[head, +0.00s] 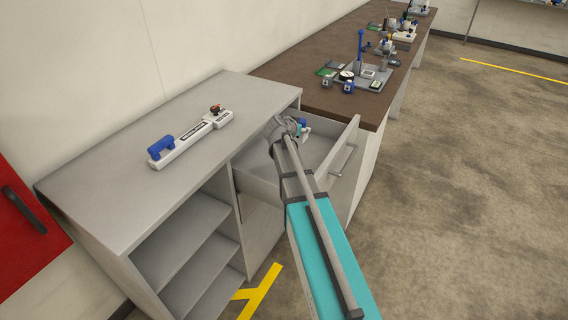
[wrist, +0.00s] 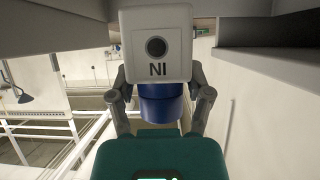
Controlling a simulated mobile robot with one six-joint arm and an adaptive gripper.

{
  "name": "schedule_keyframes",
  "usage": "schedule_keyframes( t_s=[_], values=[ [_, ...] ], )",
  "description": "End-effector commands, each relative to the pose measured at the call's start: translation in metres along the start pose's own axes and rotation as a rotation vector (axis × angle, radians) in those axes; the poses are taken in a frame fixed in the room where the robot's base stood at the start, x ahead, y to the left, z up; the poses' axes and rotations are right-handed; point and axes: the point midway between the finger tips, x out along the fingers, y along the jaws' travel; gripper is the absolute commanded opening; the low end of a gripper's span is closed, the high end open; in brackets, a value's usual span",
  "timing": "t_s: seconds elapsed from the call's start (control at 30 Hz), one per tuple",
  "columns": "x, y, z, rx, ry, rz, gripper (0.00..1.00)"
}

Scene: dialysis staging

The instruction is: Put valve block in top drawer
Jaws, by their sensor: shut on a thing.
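The valve block (wrist: 157,70), a white block with a round dark port, the letters "NI" and a blue round part below, is held between the two fingers of my gripper (wrist: 161,100). In the head view, a small white and blue part of it (head: 303,127) shows beside my gripper (head: 285,127), which hides much of it. The top drawer (head: 344,160) of the grey cabinet is pulled open. My gripper and the block appear over the drawer's opening; I cannot tell how high above its floor.
A long white device with a blue handle (head: 190,137) lies on the grey cabinet top (head: 130,170). Open shelves (head: 190,245) are below. A brown bench (head: 310,95) behind holds a stand and several small devices. A red cabinet (head: 20,225) is at left. The floor at right is clear.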

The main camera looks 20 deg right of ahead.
Motion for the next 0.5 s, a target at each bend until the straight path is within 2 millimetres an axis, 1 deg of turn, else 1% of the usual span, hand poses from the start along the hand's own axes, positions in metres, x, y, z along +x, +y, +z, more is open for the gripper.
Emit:
schedule_keyframes(
  t_s=[0.13, 0.27, 0.5],
  values=[
    [0.001, 0.000, 0.001, 0.000, 0.000, 0.001, 0.10],
    [0.004, 0.001, 0.006, 0.000, 0.000, 0.001, 0.10],
    [0.015, 0.001, 0.026, 0.001, 0.000, 0.002, 0.10]
  ],
)
